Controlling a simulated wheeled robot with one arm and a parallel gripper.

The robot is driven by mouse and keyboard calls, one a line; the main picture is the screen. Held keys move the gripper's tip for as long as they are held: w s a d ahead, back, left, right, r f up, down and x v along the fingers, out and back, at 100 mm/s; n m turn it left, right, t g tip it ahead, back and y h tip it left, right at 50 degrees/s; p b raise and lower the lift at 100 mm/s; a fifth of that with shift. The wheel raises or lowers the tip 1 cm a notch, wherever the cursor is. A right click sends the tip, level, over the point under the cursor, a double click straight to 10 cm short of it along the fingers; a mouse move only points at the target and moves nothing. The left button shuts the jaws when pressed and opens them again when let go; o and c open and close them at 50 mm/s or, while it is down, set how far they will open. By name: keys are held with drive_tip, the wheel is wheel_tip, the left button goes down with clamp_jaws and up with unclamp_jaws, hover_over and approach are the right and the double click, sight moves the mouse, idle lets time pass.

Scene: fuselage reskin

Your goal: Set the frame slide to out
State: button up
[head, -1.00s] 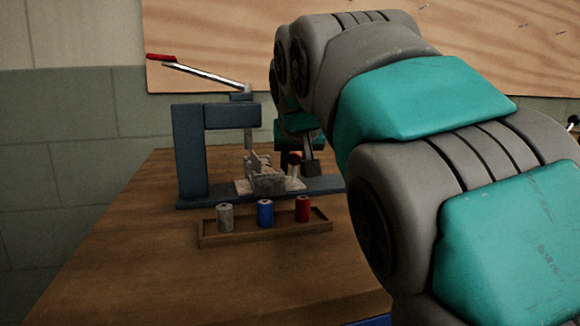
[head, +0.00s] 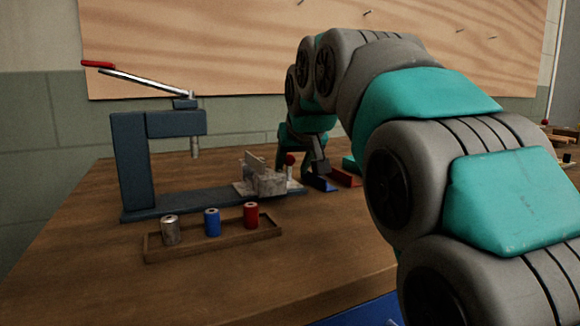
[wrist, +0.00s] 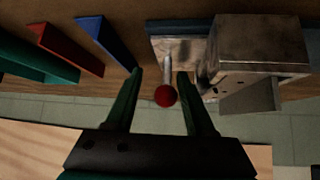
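The frame slide (head: 262,178) is a worn grey metal block on a plate, at the right end of the blue press base (head: 180,203) and clear to the right of the ram (head: 195,147). Its upright handle with a red knob (head: 290,158) stands at its right side. In the wrist view the slide (wrist: 262,50) is at the right, and the red knob (wrist: 165,96) lies between my fingers. My gripper (wrist: 160,73) is open, with a visible gap on both sides of the knob. In the head view my arm partly hides the gripper.
A wooden tray (head: 215,242) with a grey, a blue and a red cylinder stands in front of the press. Blue (wrist: 106,42), red (wrist: 70,48) and green (wrist: 32,58) wedge-like pieces lie left of my fingers. The press lever (head: 145,84) is raised.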

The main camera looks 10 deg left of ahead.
drive_tip(key=shift+a, duration=0.1)
drive_tip(key=v, duration=0.7)
drive_tip(key=shift+s, duration=0.1)
drive_tip(key=shift+s+r, duration=0.25)
